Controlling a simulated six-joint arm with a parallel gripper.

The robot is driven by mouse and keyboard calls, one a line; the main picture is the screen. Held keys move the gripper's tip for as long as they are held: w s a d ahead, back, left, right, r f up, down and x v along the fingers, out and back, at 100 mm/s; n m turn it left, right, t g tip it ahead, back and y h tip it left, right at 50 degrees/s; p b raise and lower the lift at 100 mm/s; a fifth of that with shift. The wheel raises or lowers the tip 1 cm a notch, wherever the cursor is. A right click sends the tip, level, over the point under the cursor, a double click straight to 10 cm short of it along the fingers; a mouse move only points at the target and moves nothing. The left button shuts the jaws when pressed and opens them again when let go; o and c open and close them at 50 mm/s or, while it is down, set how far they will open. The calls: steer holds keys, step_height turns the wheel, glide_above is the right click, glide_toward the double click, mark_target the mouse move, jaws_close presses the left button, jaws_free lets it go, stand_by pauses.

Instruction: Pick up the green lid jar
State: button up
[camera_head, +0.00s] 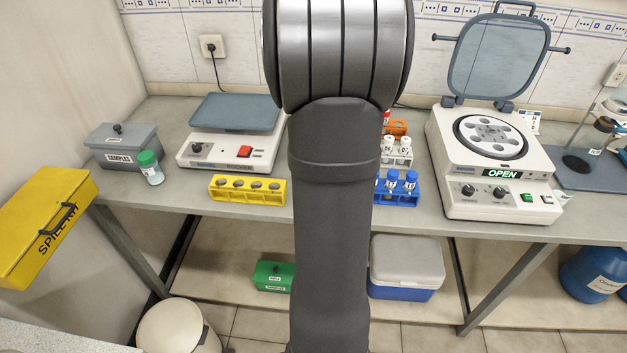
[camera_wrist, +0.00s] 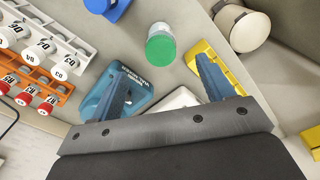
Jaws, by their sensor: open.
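The green lid jar (camera_head: 150,168) stands upright near the left end of the bench in the head view. It has a green lid and a clear body with a pale label. The wrist view shows the jar (camera_wrist: 160,47) from above, ahead of my gripper (camera_wrist: 160,65) and roughly centred between its two fingers. The fingers are spread and hold nothing. I cannot tell how high they are above the jar. In the head view my arm fills the middle and the gripper is hidden.
A grey samples box (camera_head: 123,147) stands just left of the jar, with a rocker (camera_head: 235,148) to its right. A yellow rack (camera_head: 247,190) lies on the front edge. A blue rack (camera_head: 398,189) and a centrifuge (camera_head: 490,160) stand further right. A yellow case (camera_head: 45,225) is at far left.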

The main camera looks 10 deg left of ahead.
step_height(320, 180, down, 8)
steer(key=shift+f, duration=0.1)
steer(key=shift+w+a+f, duration=0.1)
steer(key=shift+a+f, duration=0.05)
steer(key=shift+f, duration=1.15)
steer(key=shift+w+a+f, duration=0.1)
steer(key=shift+f, duration=1.2)
steer(key=c, duration=1.2)
